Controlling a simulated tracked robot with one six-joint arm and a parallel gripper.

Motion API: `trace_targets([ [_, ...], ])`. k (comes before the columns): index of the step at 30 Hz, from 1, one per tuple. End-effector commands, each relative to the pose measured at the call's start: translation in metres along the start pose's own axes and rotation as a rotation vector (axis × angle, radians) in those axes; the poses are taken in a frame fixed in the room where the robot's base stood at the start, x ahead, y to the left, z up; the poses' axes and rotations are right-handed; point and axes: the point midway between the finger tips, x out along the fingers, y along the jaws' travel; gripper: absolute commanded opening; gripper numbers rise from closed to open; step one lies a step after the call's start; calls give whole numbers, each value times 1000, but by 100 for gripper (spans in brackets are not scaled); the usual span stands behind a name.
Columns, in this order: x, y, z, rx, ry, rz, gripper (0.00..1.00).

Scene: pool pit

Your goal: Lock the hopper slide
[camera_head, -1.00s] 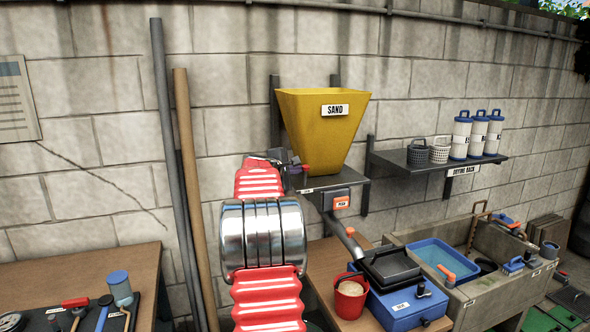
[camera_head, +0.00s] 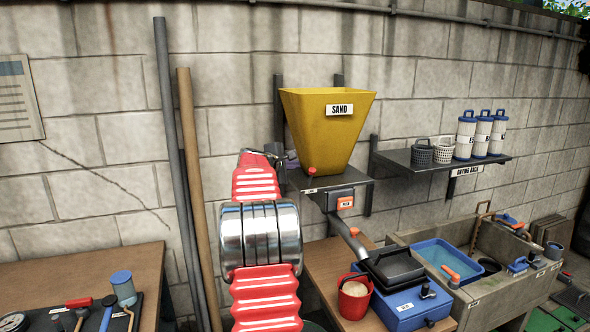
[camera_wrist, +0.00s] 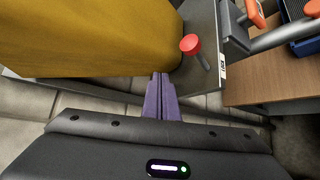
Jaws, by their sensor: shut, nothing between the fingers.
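The yellow hopper marked SAND (camera_head: 325,128) hangs on the wall above a dark bracket shelf (camera_head: 345,180); in the wrist view the hopper (camera_wrist: 80,35) fills the upper left. A red knob on a grey stem (camera_head: 312,171) stands at the shelf's front left; it also shows in the wrist view (camera_wrist: 190,44), leaning, beside a small white tag (camera_wrist: 222,66). My gripper's purple fingers (camera_wrist: 161,78) are together and empty, left of and apart from the knob, close to the hopper's side.
A red bucket (camera_head: 354,300) and blue case (camera_head: 410,310) sit on the bench. Two poles (camera_head: 193,180) lean left of my arm.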

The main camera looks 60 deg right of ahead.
Motion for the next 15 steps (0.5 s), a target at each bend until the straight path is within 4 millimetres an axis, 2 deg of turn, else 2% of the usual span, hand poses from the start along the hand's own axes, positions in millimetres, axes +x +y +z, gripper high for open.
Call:
trace_targets([
  [15, -28, -15, -10, -3, 5, 1, 0],
])
